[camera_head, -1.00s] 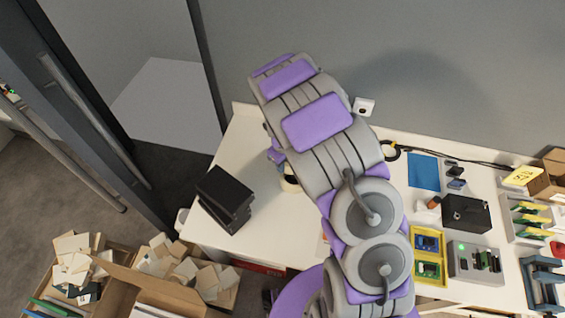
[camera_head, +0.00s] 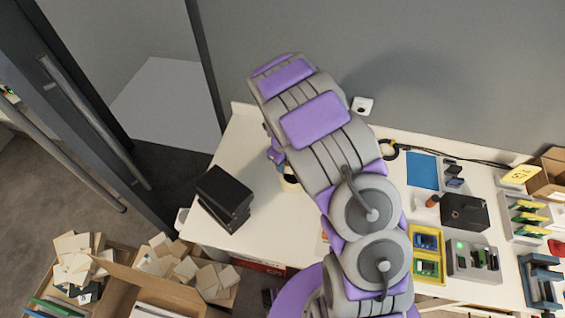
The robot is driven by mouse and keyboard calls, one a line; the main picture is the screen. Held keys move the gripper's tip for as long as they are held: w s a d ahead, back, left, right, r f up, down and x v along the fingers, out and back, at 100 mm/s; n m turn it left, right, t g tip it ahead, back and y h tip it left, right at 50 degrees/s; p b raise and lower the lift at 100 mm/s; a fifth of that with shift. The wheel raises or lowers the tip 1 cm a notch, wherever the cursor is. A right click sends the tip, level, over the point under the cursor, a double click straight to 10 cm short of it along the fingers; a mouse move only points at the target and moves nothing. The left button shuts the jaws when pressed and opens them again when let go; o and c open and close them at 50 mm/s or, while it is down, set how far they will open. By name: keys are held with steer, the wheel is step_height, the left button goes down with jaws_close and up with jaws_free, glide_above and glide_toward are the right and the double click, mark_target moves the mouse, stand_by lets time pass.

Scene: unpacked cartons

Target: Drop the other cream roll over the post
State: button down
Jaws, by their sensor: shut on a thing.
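My arm reaches over the white table and covers much of its middle. Only a small purple and dark part of my gripper (camera_head: 277,156) shows at the left edge of the arm. A cream roll (camera_head: 289,186) shows partly just below it, with a dark part near its top. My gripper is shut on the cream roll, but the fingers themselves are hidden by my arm. I cannot make out the post or whether the roll is around it.
Stacked black boxes (camera_head: 222,196) stand left of the roll. Cartons of packing pieces sit on the floor at lower left.

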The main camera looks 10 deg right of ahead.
steer(key=shift+f, duration=2.1)
steer(key=c, duration=0.5)
jaws_free()
steer(key=shift+r, duration=0.1)
steer(key=shift+r+p, duration=1.55)
steer(key=shift+r, duration=2.35)
